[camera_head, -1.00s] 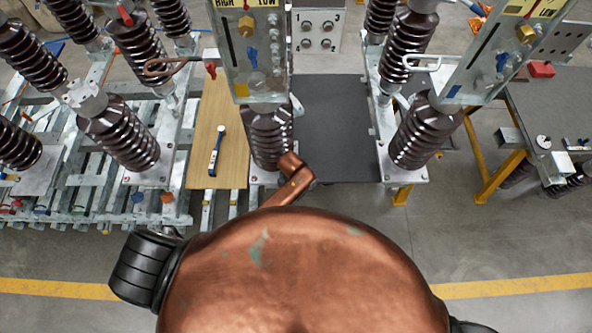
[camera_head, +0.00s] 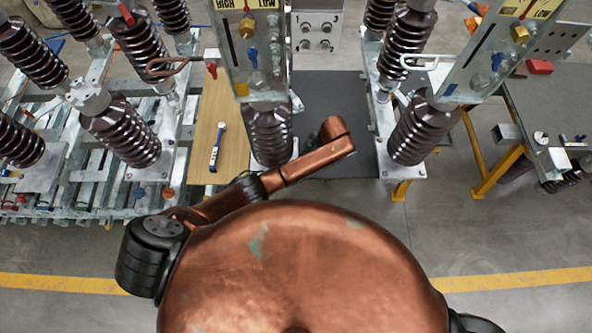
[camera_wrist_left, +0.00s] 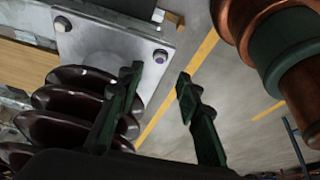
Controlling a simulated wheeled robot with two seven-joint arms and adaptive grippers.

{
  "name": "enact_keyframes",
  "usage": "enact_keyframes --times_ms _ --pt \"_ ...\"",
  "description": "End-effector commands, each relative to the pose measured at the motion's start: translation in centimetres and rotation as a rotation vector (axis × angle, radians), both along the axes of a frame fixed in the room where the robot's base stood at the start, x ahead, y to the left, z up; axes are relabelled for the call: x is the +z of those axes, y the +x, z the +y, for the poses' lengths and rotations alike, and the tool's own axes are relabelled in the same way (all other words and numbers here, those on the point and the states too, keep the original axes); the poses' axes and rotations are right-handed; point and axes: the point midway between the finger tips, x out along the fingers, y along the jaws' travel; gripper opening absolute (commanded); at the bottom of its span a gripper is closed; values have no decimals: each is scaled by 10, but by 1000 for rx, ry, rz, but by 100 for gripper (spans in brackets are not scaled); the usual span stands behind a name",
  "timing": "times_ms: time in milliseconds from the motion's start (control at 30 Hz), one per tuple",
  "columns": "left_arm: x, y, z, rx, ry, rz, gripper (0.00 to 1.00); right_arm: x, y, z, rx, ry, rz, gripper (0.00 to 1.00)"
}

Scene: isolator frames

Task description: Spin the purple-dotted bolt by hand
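In the left wrist view a pale metal base plate (camera_wrist_left: 100,40) carries two bolts at its corners. The nearer bolt (camera_wrist_left: 160,56) has a purplish top and shows just beyond the gap between my left gripper's fingertips. The other bolt (camera_wrist_left: 62,24) also looks purplish; I cannot tell for certain which is the purple-dotted one. My left gripper (camera_wrist_left: 159,75) is open, with nothing between its fingers and no visible contact with the bolt. In the head view my left arm reaches in from the left, and its gripper is not visible there. My right gripper is in neither current view.
A dark ribbed insulator (camera_wrist_left: 80,105) stands on the plate beside my left finger. In the head view several insulators, a wooden board (camera_head: 208,130) with a blue-handled tool (camera_head: 216,150), and a dark mat (camera_head: 325,100) lie ahead. Open floor (camera_head: 480,225) lies to the right.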

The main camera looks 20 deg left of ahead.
Motion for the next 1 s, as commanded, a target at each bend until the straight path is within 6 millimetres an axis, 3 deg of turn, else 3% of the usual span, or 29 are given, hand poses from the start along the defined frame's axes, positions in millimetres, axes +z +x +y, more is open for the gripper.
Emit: enact_keyframes --times_ms 300,500,833,1000 --pt "-44 -7 20 1 3 2 33 7 -1 -2 -1 -2 2 33" --pt "-63 -10 26 -1 1 1 33 7 -1 -1 -2 -1 2 33" --pt "-66 -10 26 -1 -2 1 33 6 -1 5 -4 5 2 33" --pt "-66 -10 26 -1 -2 1 21 6 -1 6 -2 7 1 33"
